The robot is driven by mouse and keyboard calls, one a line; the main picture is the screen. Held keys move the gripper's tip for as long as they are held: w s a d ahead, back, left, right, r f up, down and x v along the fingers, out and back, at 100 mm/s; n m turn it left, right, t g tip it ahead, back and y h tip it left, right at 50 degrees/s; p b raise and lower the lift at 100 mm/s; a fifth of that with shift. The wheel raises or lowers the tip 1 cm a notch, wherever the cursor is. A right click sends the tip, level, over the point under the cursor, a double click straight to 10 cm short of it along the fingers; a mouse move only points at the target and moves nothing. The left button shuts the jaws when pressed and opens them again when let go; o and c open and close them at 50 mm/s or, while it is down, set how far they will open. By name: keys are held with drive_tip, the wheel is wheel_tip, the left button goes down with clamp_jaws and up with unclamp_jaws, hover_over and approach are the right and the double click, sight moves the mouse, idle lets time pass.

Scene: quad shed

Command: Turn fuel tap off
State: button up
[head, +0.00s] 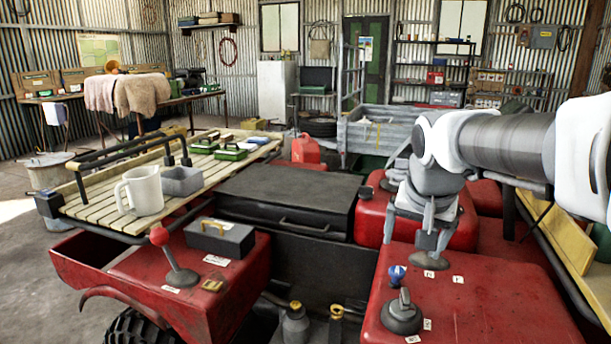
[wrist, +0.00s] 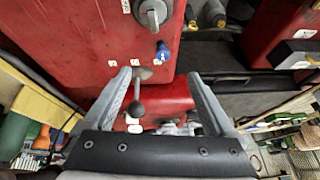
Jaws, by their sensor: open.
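I cannot read which control is the fuel tap. A grey lever (wrist: 137,90) with a round knob stands on a base at the edge of the red bodywork, with small white labels beside it. My gripper (wrist: 160,78) is open around this lever, which is nearer the left finger in the wrist view; contact cannot be told. In the head view my gripper (head: 416,243) hangs over the lever's round base (head: 430,261), hiding part of the lever. A grey rotary knob (head: 402,314) with labels sits nearer the camera; it also shows in the wrist view (wrist: 152,12).
A small blue knob (head: 397,274) stands close beside the gripper. A red-balled lever (head: 160,236) and a grey box (head: 220,239) are on the left fender. A slatted rack (head: 95,204) holds a white jug (head: 140,190).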

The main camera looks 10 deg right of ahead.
drive_tip(key=w+d+r+m+h+p, duration=0.35)
drive_tip(key=w+d, duration=0.25)
drive_tip(key=w, duration=0.4)
drive_tip(key=w+d+r+m+h+p, duration=0.35)
drive_tip(key=w+d, duration=0.25)
drive_tip(key=w, duration=0.4)
drive_tip(key=shift+n+g+y, duration=0.4)
drive_tip(key=shift+n, duration=0.1)
drive_tip(key=b+x, duration=0.2)
drive_tip(key=x, duration=1.4)
drive_tip(key=shift+w+d+f, duration=0.2)
drive_tip(key=shift+w, duration=0.05)
drive_tip(key=c, duration=1.4)
